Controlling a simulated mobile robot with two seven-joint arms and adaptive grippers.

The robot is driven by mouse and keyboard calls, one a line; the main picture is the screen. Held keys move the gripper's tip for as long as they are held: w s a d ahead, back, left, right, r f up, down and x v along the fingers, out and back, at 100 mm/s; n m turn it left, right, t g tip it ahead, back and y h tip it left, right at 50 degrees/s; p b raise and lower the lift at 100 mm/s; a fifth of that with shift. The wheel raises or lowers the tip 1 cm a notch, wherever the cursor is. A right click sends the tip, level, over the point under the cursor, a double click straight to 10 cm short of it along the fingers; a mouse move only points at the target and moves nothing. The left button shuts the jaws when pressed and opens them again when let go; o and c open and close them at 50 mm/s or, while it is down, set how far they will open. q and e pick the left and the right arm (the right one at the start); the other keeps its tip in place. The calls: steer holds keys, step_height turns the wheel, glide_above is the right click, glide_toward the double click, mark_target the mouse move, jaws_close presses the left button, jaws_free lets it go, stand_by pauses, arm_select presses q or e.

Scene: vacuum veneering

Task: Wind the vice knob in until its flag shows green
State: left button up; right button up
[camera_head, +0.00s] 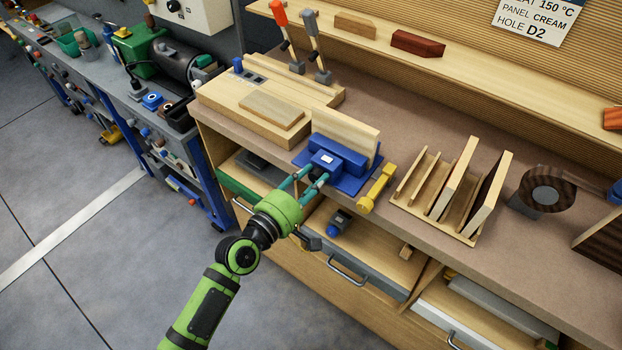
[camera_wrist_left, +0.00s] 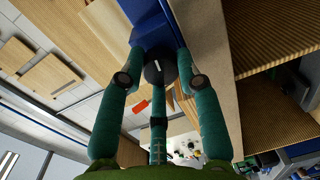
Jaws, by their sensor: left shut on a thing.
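The blue vice (camera_head: 345,160) sits at the front edge of the bench with a pale wooden board (camera_head: 347,134) standing upright in it. A small whitish patch (camera_head: 327,159) shows on top of its front jaw; I cannot tell if this is the flag, and I see no green on it. My left gripper (camera_head: 311,177) reaches the vice front, its teal fingers shut around the knob. My right gripper is not in view.
A yellow-handled tool (camera_head: 377,187) lies just right of the vice. A wooden rack (camera_head: 440,215) with upright boards stands further right. Open drawers (camera_head: 353,250) jut out below the bench edge. A wooden block assembly (camera_head: 262,108) lies to the left.

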arm_select(q)
steer(key=m+p, duration=0.1)
steer(key=m, duration=0.5)
steer(key=shift+r+y, duration=0.1)
steer(key=shift+y, duration=0.3)
steer(key=m+t+p, duration=0.1)
steer(key=m, duration=0.4)
steer(key=shift+p, duration=0.3)
steer(key=shift+r, duration=0.1)
steer(key=o, duration=1.1)
steer(key=shift+o, duration=0.2)
steer(key=shift+s+a+f, duration=0.2)
steer(key=shift+s+f, duration=0.05)
steer(key=shift+s, duration=0.15)
steer(key=v, duration=1.1)
steer(key=shift+r, duration=0.25)
